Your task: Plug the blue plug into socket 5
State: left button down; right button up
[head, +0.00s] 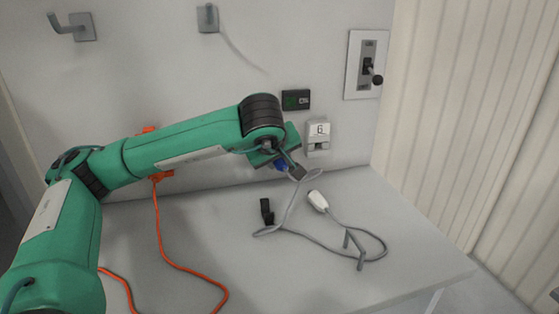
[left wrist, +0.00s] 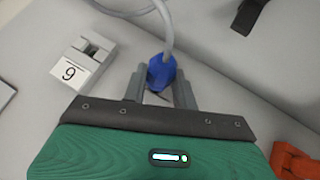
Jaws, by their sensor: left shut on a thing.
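My left gripper (head: 285,165) is near the back wall, left of a grey-white socket (head: 318,138) labelled 6. It is shut on the blue plug (head: 280,166), which is partly hidden by the gripper in the head view. In the left wrist view the blue plug (left wrist: 161,72) sits between the two fingers of the left gripper (left wrist: 160,86), with a grey cable (left wrist: 166,30) running from it. The socket labelled 6 (left wrist: 92,58) shows beside the gripper there. I cannot see a socket labelled 5; my arm covers part of the wall. My right gripper is out of view.
A white connector (head: 318,201), the looped grey cable (head: 318,241) and a black piece (head: 266,211) lie on the table (head: 410,240). An orange cable (head: 168,252) hangs from the wall at left. A switch (head: 367,68) and a small dark panel (head: 296,100) are on the wall.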

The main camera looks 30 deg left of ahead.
pick_arm(q)
jog(key=shift+w+a+b, duration=0.35)
jog(key=shift+w+a, duration=0.5)
jog(key=shift+a, duration=0.15)
dwell(2.4)
jog(key=c, duration=0.6)
grip_release()
jog(key=shift+o, duration=0.2)
jog(key=shift+r, duration=0.1)
jog(key=d+f+p+v, duration=0.1)
jog(key=p+v, duration=0.1)
jog(key=v, duration=0.5)
jog(key=shift+s+d, duration=0.15)
jog(key=shift+s, duration=0.2)
dwell(0.6)
